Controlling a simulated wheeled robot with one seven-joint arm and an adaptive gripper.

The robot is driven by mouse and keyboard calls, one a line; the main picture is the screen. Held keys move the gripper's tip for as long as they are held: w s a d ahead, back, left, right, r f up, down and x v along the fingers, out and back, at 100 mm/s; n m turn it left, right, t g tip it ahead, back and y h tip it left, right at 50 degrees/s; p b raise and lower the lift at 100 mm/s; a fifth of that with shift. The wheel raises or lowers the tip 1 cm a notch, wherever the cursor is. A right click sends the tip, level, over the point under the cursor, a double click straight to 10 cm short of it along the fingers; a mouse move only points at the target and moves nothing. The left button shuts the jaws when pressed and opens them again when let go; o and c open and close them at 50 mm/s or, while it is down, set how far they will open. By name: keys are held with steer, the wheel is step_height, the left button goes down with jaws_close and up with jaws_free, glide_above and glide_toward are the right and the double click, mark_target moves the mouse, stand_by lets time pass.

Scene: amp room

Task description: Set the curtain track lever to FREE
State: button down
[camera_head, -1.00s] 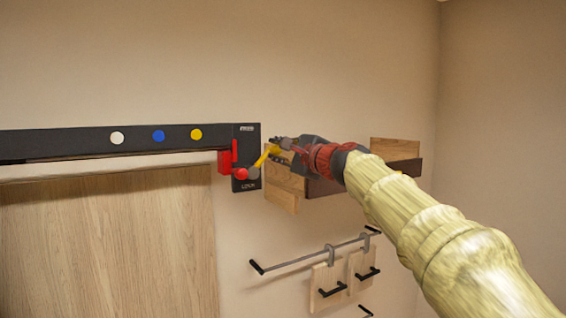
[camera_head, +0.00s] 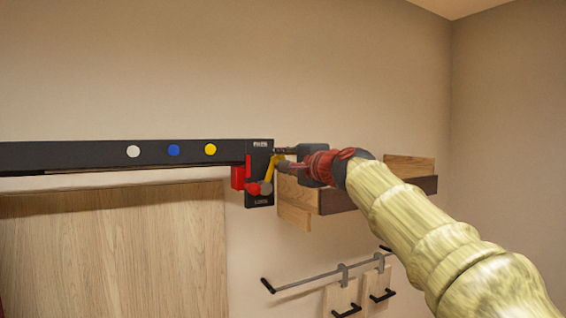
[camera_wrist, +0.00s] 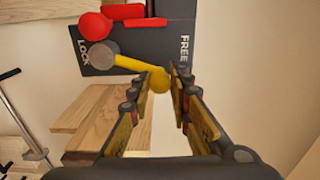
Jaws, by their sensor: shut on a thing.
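The dark plate (camera_head: 260,200) at the right end of the curtain track (camera_head: 80,154) reads FREE at its top and LOCK at its bottom. The yellow lever (camera_head: 272,170) rises from a grey pivot (camera_head: 265,188) and leans slightly right of upright, its tip toward the FREE end. My gripper (camera_head: 283,157) is shut on the lever's outer end. In the wrist view, the lever's rounded yellow end (camera_wrist: 158,80) lies between my fingertips (camera_wrist: 168,77). The FREE label (camera_wrist: 185,50) is just beyond them. Red parts (camera_head: 238,177) sit left of the pivot.
White, blue and yellow dots mark the track. A wooden shelf (camera_head: 335,200) is on the wall right of the plate, behind and below my gripper. A rail (camera_head: 320,278) with hanging boards is lower. The wall above the track is clear.

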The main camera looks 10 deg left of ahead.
steer(key=c, duration=1.6)
jaws_free()
steer(key=shift+a, duration=0.1)
steer(key=shift+c, duration=0.2)
steer(key=shift+s, duration=0.1)
steer(key=v, duration=1.2)
